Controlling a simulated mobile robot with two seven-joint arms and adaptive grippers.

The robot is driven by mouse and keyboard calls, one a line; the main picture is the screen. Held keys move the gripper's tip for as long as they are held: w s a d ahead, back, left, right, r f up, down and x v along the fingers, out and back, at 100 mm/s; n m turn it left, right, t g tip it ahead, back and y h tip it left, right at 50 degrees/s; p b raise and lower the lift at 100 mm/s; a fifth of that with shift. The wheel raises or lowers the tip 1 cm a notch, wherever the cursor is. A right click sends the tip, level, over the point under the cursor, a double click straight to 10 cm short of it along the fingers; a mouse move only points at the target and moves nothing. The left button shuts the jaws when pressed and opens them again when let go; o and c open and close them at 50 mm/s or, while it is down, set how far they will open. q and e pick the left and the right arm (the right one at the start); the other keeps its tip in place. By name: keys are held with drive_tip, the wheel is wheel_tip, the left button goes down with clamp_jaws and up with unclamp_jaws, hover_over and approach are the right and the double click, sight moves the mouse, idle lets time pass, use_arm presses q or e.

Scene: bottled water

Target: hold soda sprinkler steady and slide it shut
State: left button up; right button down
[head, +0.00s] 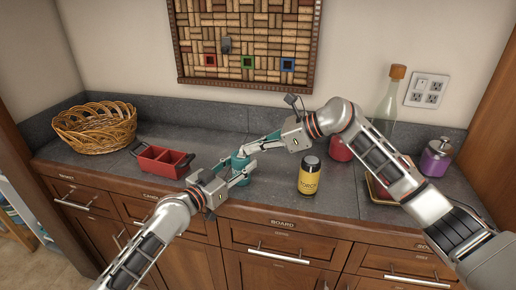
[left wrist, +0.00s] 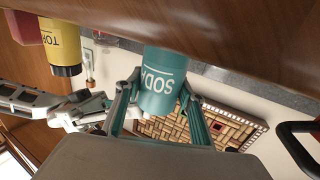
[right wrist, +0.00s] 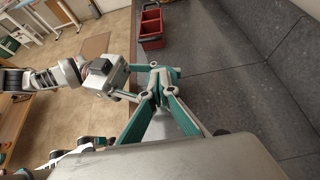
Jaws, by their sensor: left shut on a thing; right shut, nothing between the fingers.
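The soda sprinkler (head: 240,164) is a teal cylinder standing near the counter's front edge in the head view. Its SODA label shows upside down in the left wrist view (left wrist: 162,75). My left gripper (head: 236,177) is shut on its body, one finger on each side. My right gripper (head: 257,147) is shut and empty, with its fingertips close to the sprinkler's top. Whether they touch it cannot be told. In the right wrist view the right fingertips (right wrist: 165,82) meet and hide most of the sprinkler.
A red divided box (head: 146,164) and a wicker basket (head: 95,128) stand to the left. A yellow can with a black lid (head: 311,182) stands just right. Farther right are a red container (head: 340,149), a glass bottle (head: 385,107) and a purple canister (head: 436,159). A corkboard (head: 247,40) hangs behind.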

drive_tip(key=shift+w+a, duration=0.15)
drive_tip(key=shift+a, duration=0.4)
drive_tip(key=shift+w+a, duration=0.15)
drive_tip(key=shift+a, duration=0.35)
drive_tip(key=shift+d, duration=0.15)
drive_tip(key=shift+d, duration=0.3)
drive_tip(key=f+v, duration=0.1)
drive_tip(key=v, duration=1.2)
drive_tip(key=shift+s+d+f, duration=0.15)
drive_tip(key=shift+s+d, duration=0.1)
drive_tip(key=shift+d, duration=0.05)
use_arm(q)
drive_tip(key=o, duration=1.1)
